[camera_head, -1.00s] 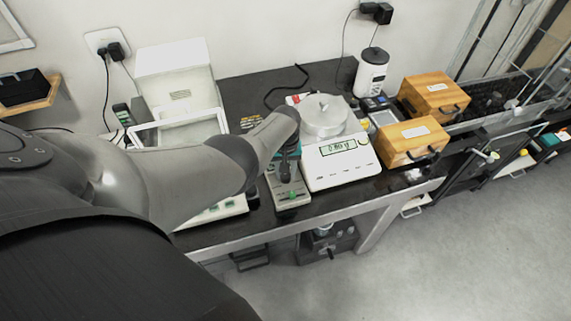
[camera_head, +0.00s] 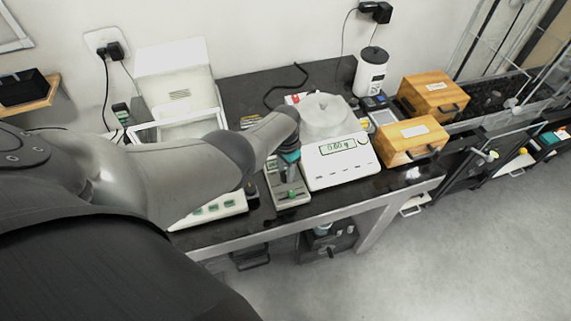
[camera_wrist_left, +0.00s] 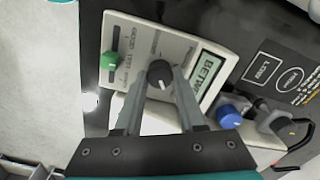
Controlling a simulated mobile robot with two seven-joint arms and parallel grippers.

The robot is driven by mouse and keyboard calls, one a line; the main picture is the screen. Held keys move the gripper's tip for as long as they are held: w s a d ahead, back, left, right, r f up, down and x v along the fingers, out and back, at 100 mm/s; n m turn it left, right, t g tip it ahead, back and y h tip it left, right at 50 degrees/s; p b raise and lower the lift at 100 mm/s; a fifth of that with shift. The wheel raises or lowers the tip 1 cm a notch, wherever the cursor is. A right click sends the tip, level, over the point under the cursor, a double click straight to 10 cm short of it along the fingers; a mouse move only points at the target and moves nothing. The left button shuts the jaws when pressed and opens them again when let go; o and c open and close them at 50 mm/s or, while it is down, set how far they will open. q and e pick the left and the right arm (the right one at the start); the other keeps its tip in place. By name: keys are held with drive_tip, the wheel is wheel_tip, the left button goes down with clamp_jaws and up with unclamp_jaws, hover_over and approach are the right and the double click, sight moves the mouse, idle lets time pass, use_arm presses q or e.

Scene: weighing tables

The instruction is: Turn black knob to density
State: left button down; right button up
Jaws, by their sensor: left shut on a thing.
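A light-coloured instrument box (camera_head: 290,197) lies on the black bench; in the left wrist view its panel (camera_wrist_left: 140,38) shows a round black knob (camera_wrist_left: 160,73) with a pale pointer mark. A green slider (camera_wrist_left: 109,61) sits at one side of the knob and a small display (camera_wrist_left: 209,75) at the other. My left gripper (camera_wrist_left: 161,80) has its two fingers closed on either side of the black knob. In the head view the gripper (camera_head: 287,177) comes down over the box. The panel lettering is too small to read surely. My right gripper is not in view.
A white balance (camera_head: 340,165) with a digital display stands just right of the box. A white lidded instrument (camera_head: 175,75) stands behind my left arm. Wooden boxes (camera_head: 407,140) stand farther right. A blue knob (camera_wrist_left: 235,116) is close to the fingers in the wrist view.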

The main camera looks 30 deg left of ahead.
use_arm(q)
drive_tip(key=m, duration=0.5)
drive_tip(key=shift+s+f+m, duration=0.1)
drive_tip(key=shift+s+m, duration=0.05)
drive_tip(key=shift+m, duration=2.25)
drive_tip(key=c, duration=0.5)
unclamp_jaws()
